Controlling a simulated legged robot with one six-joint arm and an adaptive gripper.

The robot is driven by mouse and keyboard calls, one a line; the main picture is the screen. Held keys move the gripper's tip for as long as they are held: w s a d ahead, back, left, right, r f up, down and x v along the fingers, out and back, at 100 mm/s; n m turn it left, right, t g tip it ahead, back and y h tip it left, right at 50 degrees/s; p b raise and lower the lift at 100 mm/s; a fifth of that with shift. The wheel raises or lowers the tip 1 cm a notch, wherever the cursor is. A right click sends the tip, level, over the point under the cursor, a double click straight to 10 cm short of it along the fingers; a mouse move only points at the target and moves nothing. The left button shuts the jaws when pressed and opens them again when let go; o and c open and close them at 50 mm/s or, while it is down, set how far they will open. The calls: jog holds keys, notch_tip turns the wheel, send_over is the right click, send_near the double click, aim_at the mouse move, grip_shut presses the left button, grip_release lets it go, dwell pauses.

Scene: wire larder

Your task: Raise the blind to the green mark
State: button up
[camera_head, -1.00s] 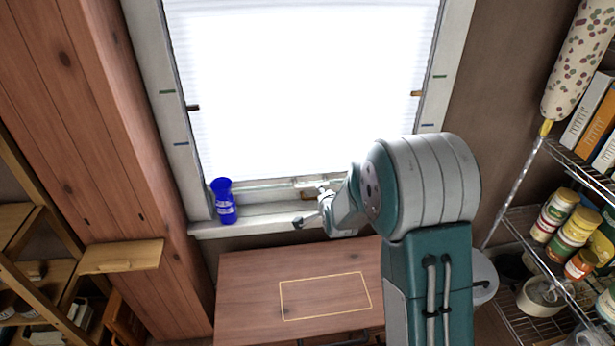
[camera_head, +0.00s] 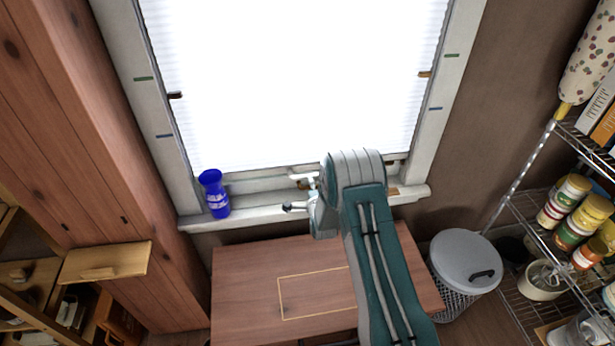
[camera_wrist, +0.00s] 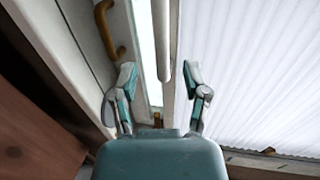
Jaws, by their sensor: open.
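The white pleated blind (camera_head: 290,90) covers most of the window and hangs down close to its bottom, with a narrow gap below. Green marks sit on the left frame (camera_head: 143,79) and right frame (camera_head: 452,55), far above the blind's lower edge. My gripper (camera_head: 298,193) is in front of the window's bottom, above the sill. In the wrist view my gripper (camera_wrist: 165,84) is open, its fingers on either side of the end of a white bar (camera_wrist: 162,40) alongside the blind (camera_wrist: 250,75). I cannot tell whether they touch it.
A blue cup (camera_head: 214,194) stands on the sill (camera_head: 245,213), left of my gripper. Blue marks (camera_head: 163,136) sit below the green ones. A brown hook-shaped handle (camera_wrist: 110,32) shows beside the bar. A wooden table (camera_head: 240,290) and lidded bin (camera_head: 464,262) stand below.

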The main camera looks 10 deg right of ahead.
aim_at(308, 175)
jog(key=x, duration=0.6)
jog(key=shift+w+f, duration=0.1)
jog(key=shift+w, duration=0.25)
grip_shut()
